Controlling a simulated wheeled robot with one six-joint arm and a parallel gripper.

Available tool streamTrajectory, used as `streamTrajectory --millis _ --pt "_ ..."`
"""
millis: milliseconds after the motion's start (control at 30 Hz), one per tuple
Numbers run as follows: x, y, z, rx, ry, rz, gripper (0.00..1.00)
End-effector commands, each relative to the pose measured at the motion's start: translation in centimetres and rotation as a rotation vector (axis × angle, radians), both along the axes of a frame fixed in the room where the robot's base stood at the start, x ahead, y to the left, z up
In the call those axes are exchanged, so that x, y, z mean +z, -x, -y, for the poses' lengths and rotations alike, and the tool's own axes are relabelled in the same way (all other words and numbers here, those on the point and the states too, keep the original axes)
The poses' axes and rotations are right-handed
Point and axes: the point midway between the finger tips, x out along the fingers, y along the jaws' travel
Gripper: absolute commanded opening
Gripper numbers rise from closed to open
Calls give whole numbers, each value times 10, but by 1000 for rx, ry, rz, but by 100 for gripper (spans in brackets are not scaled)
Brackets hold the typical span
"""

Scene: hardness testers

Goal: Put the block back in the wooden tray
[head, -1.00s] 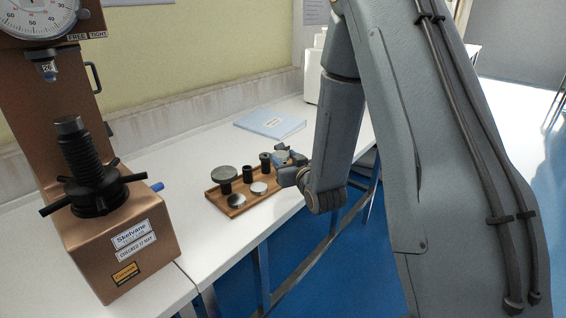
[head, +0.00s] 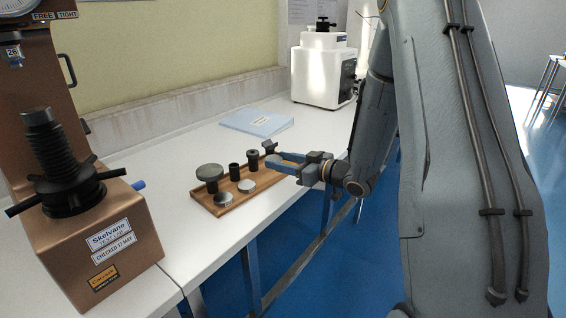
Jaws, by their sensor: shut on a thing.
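The wooden tray (head: 233,205) lies on the white bench. My gripper (head: 278,159) reaches in from the right, low at the tray's right end. It is shut on the block, which the fingers almost wholly hide. I cannot tell whether the block touches the tray floor.
A brown hardness tester (head: 105,235) with a black handwheel stands at the left. A blue folder (head: 257,122) lies behind the tray, and a white machine (head: 322,75) stands further back. The bench's front edge runs close to the tray.

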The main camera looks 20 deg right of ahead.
Motion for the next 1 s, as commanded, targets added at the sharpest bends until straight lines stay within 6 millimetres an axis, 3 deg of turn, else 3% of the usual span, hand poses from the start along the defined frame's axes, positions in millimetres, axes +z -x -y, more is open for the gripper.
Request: streamTrajectory --millis 500,800,1000 --pt "-34 -27 -20 1 -1 2 8" --pt "-54 -26 -19 0 -1 0 8" --pt "-55 -26 -19 0 -1 1 8"
